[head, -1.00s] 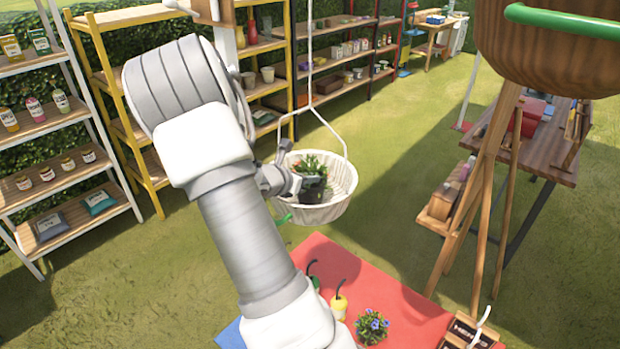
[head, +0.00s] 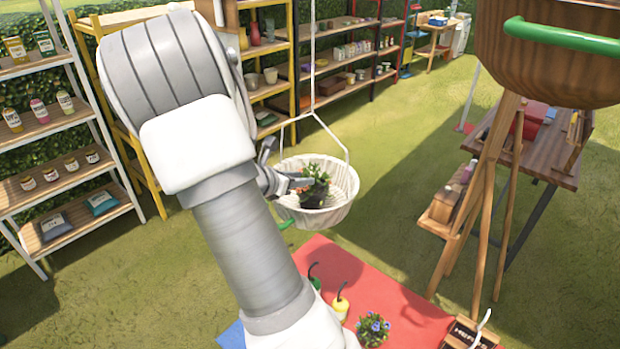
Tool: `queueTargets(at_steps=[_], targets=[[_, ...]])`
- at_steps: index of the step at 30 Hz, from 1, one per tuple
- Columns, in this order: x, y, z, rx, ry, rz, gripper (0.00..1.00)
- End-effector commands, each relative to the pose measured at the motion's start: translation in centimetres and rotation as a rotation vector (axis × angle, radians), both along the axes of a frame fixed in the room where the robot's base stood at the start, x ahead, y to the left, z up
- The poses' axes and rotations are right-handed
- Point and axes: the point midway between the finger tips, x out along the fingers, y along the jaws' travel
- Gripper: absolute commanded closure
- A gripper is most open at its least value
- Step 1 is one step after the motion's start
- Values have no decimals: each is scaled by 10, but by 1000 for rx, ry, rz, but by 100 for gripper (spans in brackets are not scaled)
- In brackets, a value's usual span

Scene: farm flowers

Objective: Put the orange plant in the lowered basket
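The orange plant (head: 316,186) is a small leafy plant with orange-red blooms in a dark pot. It sits inside the white basket (head: 335,212), which hangs from a thin white frame at the middle of the head view. My gripper (head: 283,168) is at the basket's left rim, left of the plant. Its fingers look spread apart, one raised and one reaching over the rim toward the pot. Whether that lower finger touches the pot is hard to tell. My arm hides part of the gripper.
A red mat (head: 385,290) below the basket holds a blue-flowered plant (head: 373,328) and a yellow bottle (head: 340,304). A wooden stand (head: 480,200) is at right. Shelves (head: 60,130) line the left and back. The grass between is clear.

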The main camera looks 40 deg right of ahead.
Motion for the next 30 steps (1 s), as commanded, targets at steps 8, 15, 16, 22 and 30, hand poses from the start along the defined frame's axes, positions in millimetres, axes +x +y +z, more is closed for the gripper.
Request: queueTargets(at_steps=[8, 15, 16, 22, 30], targets=[[-6, 43, 24, -1, -2, 1, 60], [-9, 54, 30, 1, -1, -3, 60], [-10, 55, 30, 5, -6, -7, 60], [-32, 71, 45, 128, -180, -145, 60], [-86, 133, 74, 476, -595, -516, 60]])
